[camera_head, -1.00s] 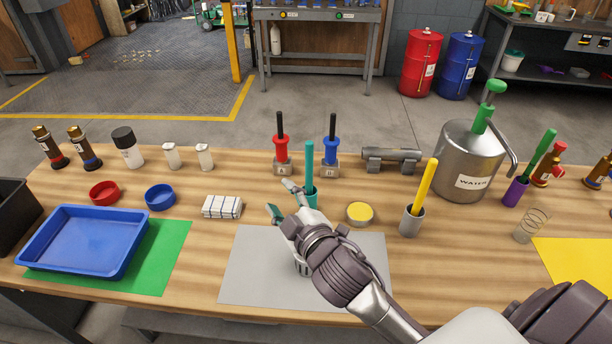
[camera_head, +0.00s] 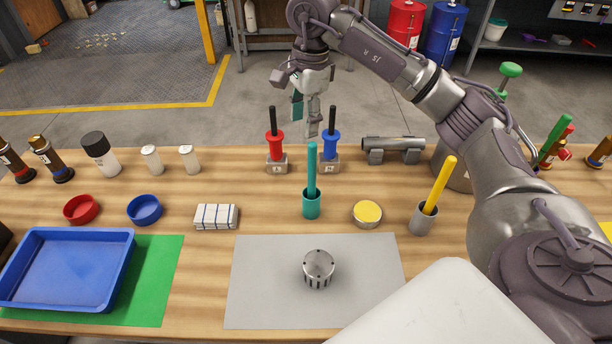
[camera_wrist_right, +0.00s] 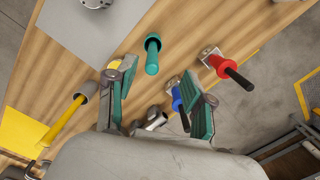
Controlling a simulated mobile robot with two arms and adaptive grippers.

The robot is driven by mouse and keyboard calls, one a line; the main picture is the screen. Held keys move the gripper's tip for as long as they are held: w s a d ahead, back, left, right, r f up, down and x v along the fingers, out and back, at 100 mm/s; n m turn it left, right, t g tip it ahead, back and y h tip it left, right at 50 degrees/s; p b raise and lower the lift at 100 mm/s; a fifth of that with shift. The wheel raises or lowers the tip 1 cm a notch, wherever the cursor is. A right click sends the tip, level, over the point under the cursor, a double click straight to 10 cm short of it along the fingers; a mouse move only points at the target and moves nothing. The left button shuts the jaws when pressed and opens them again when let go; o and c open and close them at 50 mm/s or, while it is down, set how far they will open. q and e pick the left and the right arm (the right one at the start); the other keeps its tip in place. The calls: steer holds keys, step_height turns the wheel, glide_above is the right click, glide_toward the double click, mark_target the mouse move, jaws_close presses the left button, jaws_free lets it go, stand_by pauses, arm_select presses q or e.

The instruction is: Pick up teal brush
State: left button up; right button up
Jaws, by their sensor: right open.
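The teal brush (camera_head: 312,168) stands upright in a teal cup (camera_head: 311,205) on the wooden table, just behind the grey mat. In the right wrist view the brush (camera_wrist_right: 153,45) is seen from above, beyond and between the fingertips. My right gripper (camera_head: 304,112) is open and empty. It hangs above the back edge of the table, behind and higher than the brush, near the red and blue handled tools. In the right wrist view its teal-padded fingers (camera_wrist_right: 160,95) are spread apart. My left gripper is not in view.
A red-handled tool (camera_head: 276,146) and a blue-handled tool (camera_head: 330,147) stand close behind the brush. A yellow tin (camera_head: 367,213) and a grey cup (camera_head: 423,218) with a yellow brush stand to its right. A metal part (camera_head: 318,267) sits on the grey mat (camera_head: 262,285).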

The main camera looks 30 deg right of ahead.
mark_target(314, 143)
steer(key=shift+s+d+h, duration=0.25)
steer(key=shift+d+h, duration=0.15)
steer(key=shift+d, duration=0.7)
step_height(314, 143, down, 6)
steer(key=shift+f+p, duration=0.15)
steer(key=shift+p, duration=0.75)
steer(key=shift+a+f, duration=0.1)
steer(key=shift+f, duration=0.5)
steer(key=shift+f+p, duration=0.3)
steer(key=shift+p, duration=0.1)
step_height(314, 143, down, 4)
steer(key=shift+s+a+r+p, duration=0.1)
steer(key=shift+r+p, duration=0.1)
steer(key=shift+p, duration=0.75)
steer(key=shift+f, duration=0.55)
jaws_close()
